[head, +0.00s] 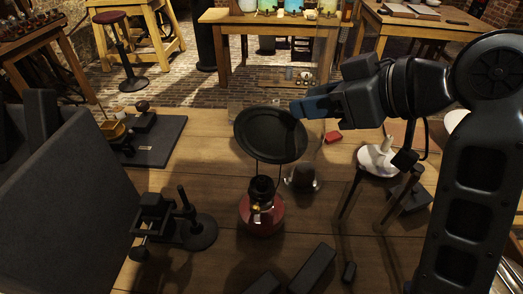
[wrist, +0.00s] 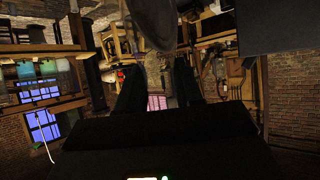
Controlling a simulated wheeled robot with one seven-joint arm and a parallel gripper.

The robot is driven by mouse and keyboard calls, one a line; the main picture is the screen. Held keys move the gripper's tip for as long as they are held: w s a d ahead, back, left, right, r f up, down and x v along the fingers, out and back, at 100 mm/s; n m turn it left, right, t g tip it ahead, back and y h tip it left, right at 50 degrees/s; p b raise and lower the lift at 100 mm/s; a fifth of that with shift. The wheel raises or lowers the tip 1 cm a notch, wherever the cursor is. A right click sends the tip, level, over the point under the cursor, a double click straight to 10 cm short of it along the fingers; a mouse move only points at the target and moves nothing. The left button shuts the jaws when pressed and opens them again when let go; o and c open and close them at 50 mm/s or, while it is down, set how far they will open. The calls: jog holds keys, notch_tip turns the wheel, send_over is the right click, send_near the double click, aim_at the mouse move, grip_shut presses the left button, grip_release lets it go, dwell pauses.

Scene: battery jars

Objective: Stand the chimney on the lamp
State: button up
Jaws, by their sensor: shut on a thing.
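The lamp (head: 262,214) stands upright on the wooden table in the head view, with a red rounded base and a dark burner on top. A black round disc (head: 270,135) is above it, with two thin wires running down towards the burner. My gripper (head: 298,108) is at the disc's upper right edge, above and right of the lamp. I cannot make out the chimney's outline or tilt in the head view.
A dark dome (head: 302,180) sits right of the lamp, and a black stand (head: 190,226) stands to its left. Black blocks (head: 312,268) lie in front. A red block (head: 333,137) and a white dish on legs (head: 378,160) are at right. A dark panel (head: 75,200) fills the left.

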jog(key=shift+s+a+f+p, duration=0.2)
jog(key=shift+a+f, duration=1.8)
jog(key=shift+f, duration=0.2)
jog(key=shift+s+a+f+p, duration=0.15)
jog(key=shift+s+a+f, duration=0.05)
jog(key=shift+a+f, duration=1.9)
jog(key=shift+d+f, duration=0.15)
jog(key=o, duration=1.1)
jog(key=shift+c, duration=0.2)
jog(key=v, duration=1.2)
jog(key=shift+d+f, duration=0.1)
